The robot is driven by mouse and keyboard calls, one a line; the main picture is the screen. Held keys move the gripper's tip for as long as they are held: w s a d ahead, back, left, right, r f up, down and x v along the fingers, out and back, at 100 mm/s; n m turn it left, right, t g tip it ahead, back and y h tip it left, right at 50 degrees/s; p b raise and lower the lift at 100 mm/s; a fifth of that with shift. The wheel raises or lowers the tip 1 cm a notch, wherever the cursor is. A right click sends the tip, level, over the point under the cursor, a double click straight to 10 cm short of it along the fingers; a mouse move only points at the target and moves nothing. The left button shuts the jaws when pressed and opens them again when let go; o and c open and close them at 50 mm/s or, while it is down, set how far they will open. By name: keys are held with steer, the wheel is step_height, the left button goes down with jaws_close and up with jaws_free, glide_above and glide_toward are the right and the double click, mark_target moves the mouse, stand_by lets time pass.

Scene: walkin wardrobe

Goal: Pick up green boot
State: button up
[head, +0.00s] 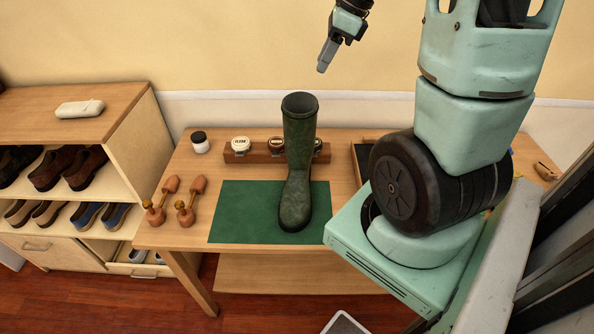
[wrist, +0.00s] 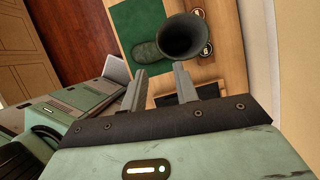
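The green boot (head: 299,150) stands upright on a green mat (head: 240,212) on the wooden table, its shaft open at the top and its toe toward the front. In the wrist view the boot (wrist: 185,38) is seen from above, its dark opening facing the camera. My gripper (head: 321,70) is in the air above and slightly right of the boot's top, near the wall. In the wrist view my gripper (wrist: 159,72) has its two fingers apart with nothing between them. The boot is clear of the fingers.
A wooden rack with round tins (head: 240,144) stands behind the boot. A shoe shelf (head: 125,165) stands farther left, with a white case (head: 80,108) on top. A wooden tray (head: 362,158) is at right.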

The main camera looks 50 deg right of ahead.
glide_above(301, 115)
steer(key=d, duration=0.1)
steer(key=f, duration=1)
steer(key=shift+s, duration=0.35)
steer(key=x, duration=0.4)
steer(key=shift+s+d+f, duration=0.2)
steer(key=shift+s+f, duration=0.1)
steer(key=shift+f, duration=0.15)
steer(key=shift+w+a+f, duration=0.1)
steer(key=shift+w+f, duration=0.1)
steer(key=shift+f, duration=0.15)
jaws_close()
steer(key=shift+r, duration=0.1)
